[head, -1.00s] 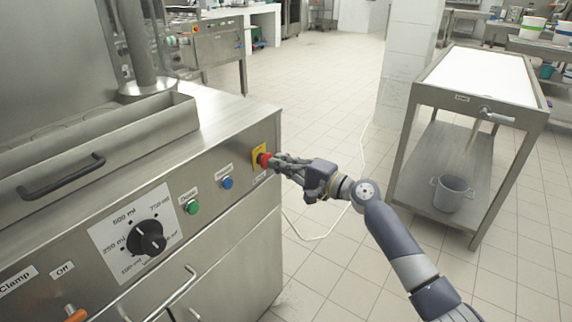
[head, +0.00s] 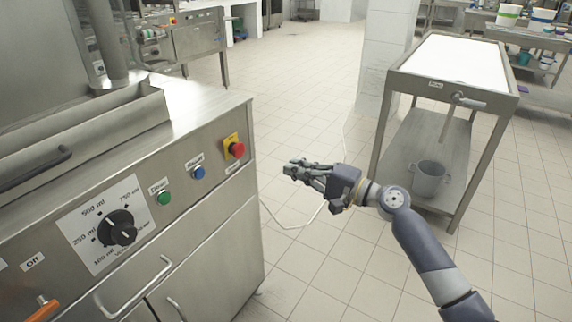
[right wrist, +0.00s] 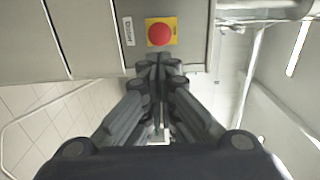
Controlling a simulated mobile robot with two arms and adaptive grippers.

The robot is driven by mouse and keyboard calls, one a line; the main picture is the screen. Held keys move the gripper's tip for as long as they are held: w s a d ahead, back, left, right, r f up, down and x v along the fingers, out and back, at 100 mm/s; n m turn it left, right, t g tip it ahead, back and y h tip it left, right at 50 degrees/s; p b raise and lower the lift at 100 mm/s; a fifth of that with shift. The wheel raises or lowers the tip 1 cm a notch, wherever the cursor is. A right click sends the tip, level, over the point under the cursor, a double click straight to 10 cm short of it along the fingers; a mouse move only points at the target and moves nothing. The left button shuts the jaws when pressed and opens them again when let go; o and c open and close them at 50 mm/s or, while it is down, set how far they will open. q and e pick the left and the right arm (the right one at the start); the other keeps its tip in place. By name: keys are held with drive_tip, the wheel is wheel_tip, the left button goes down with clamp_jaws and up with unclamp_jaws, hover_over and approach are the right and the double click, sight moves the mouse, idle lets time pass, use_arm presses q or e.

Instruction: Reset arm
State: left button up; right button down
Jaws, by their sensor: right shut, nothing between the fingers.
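My right gripper (head: 292,171) is shut and empty. It hangs in the air to the right of the filler machine (head: 190,128), apart from its front panel. In the right wrist view its closed fingers (right wrist: 158,68) point toward the red emergency button (right wrist: 160,33) on its yellow plate, with the fingertips just below it in the picture. The red button (head: 237,150) also shows in the head view at the panel's right end, with a clear gap to the gripper. My left gripper is not in view.
The panel also has a blue button (head: 198,173), a green button (head: 163,197), a black dial (head: 118,228) and an orange lever (head: 42,310). A steel cart (head: 408,90) with a grey pot (head: 429,178) stands at right.

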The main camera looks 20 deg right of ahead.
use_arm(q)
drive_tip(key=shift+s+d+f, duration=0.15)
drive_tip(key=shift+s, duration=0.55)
use_arm(e)
drive_tip(key=shift+s+d, duration=0.1)
